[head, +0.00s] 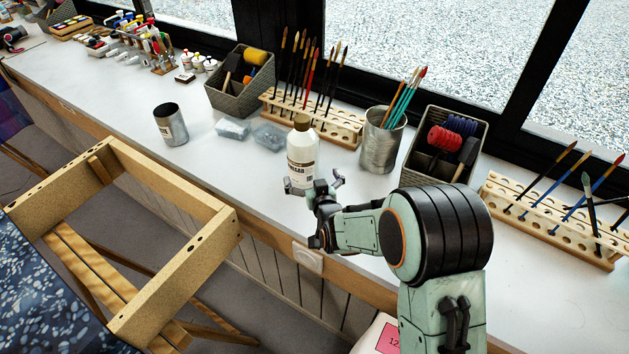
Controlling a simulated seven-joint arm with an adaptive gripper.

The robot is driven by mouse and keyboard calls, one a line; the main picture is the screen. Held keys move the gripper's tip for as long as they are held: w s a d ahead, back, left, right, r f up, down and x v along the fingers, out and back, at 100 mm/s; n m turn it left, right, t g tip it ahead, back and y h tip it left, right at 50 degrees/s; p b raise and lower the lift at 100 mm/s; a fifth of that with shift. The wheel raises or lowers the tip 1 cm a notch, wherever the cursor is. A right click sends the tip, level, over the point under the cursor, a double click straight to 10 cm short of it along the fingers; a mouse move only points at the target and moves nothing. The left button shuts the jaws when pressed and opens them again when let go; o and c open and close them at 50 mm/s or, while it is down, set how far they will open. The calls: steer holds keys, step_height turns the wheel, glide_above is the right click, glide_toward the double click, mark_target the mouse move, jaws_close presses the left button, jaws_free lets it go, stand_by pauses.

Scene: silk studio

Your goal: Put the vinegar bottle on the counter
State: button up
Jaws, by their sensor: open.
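The vinegar bottle (302,157), white with a brown cap and a dark-lettered label, stands upright on the white counter (235,172) below the window. My gripper (312,185) is at the bottle's lower front, with its fingers spread open near the bottle's base. One finger shows to the left of the base and one to the right. I cannot tell whether either finger touches the bottle. The lowest part of the bottle is partly hidden by the gripper.
A metal can (382,140) with brushes and a brush rack (315,118) stand behind the bottle. A grey basket (445,145) is at right. A wooden frame (165,265) stands before the counter.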

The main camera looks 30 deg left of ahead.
steer(key=shift+v, duration=1.55)
steer(key=s+d+r+m+g+h, duration=0.2)
steer(key=d+h, duration=0.1)
steer(key=d, duration=0.8)
steer(key=s+d+r+m+g+h, duration=0.2)
steer(key=d+r+h, duration=0.15)
steer(key=d, duration=0.65)
steer(key=s+d+m+g+h, duration=0.1)
steer(key=s+d+m+g, duration=0.1)
steer(key=s+d, duration=0.4)
steer(key=s+d+r+m+g+h, duration=0.1)
steer(key=s+d+g, duration=0.3)
steer(key=s, duration=1.1)
steer(key=d+h, duration=0.1)
steer(key=d, duration=0.2)
steer(key=shift+d+m+g, duration=0.2)
steer(key=shift+m+g, duration=0.1)
steer(key=shift+m, duration=0.1)
